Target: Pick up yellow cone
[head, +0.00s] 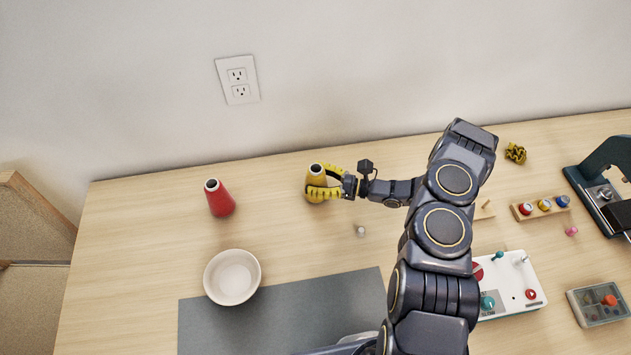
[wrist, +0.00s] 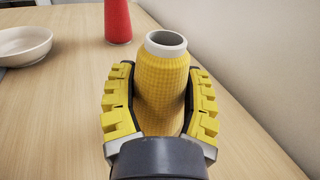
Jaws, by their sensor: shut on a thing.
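The yellow cone (head: 317,183) is a yellow thread cone with a pale rim and a dark hole at its top. It stands upright at the back of the wooden table in the head view. It also fills the middle of the wrist view (wrist: 163,85). My gripper (head: 326,183) is around the cone from the right, with a yellow padded finger on each side. In the wrist view my gripper (wrist: 160,100) has both fingers curved along the cone's sides. The cone's lower part is partly hidden by the gripper, and I cannot tell whether its base touches the table.
A red cone (head: 219,198) stands to the left. A white bowl (head: 232,277) is in front of it, by a grey mat (head: 270,320). A small pale object (head: 360,231) lies near my gripper. Spools, a white board and a sewing machine (head: 605,185) are at the right.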

